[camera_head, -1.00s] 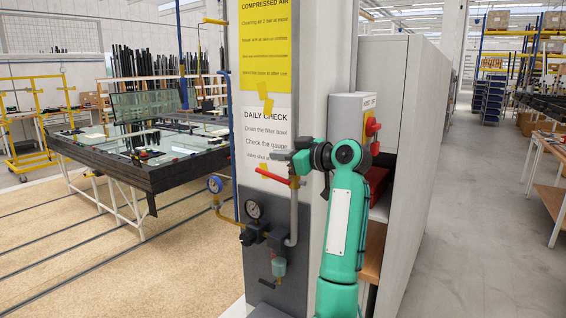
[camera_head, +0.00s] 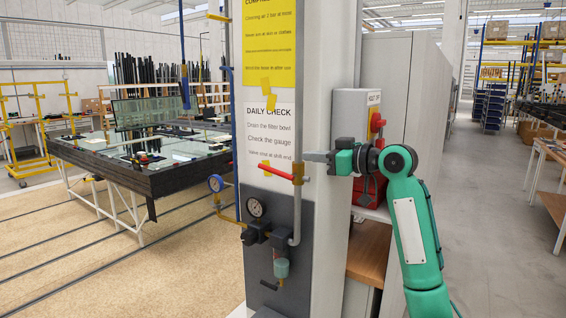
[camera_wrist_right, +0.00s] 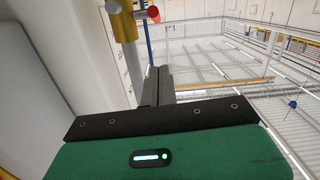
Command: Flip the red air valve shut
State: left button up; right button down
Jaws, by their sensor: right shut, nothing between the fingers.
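The red valve lever (camera_head: 276,172) sticks out to the left from a brass-coloured valve body (camera_head: 298,173) on the grey vertical pipe. It lies across the pipe, nearly level and dipping slightly towards the valve body. My right gripper (camera_head: 308,156) is shut and empty, just right of the pipe and a little above the valve body; a small gap or contact there cannot be told. In the right wrist view, the shut fingers (camera_wrist_right: 155,85) point towards the pipe, with the lever's red end (camera_wrist_right: 152,14) beyond them at the top. My left gripper is out of view.
A grey box with a red knob (camera_head: 376,122) stands right of the column, behind my right arm. Open floor lies left and right.

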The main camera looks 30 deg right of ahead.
aim_at(278, 171)
jog(key=w+a+f+p, duration=0.1)
jog(key=w+p, duration=0.1)
jog(key=w+f+m+p, duration=0.1)
jog(key=w, duration=0.2)
jog(key=w+a+f+m+p, duration=0.1)
jog(key=w+p, duration=0.1)
jog(key=w, duration=0.1)
jog(key=shift+w+a+y+p, duration=0.25)
jog(key=shift+a+y+p, duration=0.1)
jog(key=shift+y, duration=0.05)
jog(key=shift+w+a+f, duration=0.1)
jog(key=shift+w+a, duration=0.1)
jog(key=shift+w, duration=0.35)
jog(key=shift+w+a+f+p, duration=0.1)
jog(key=shift+p, duration=0.2)
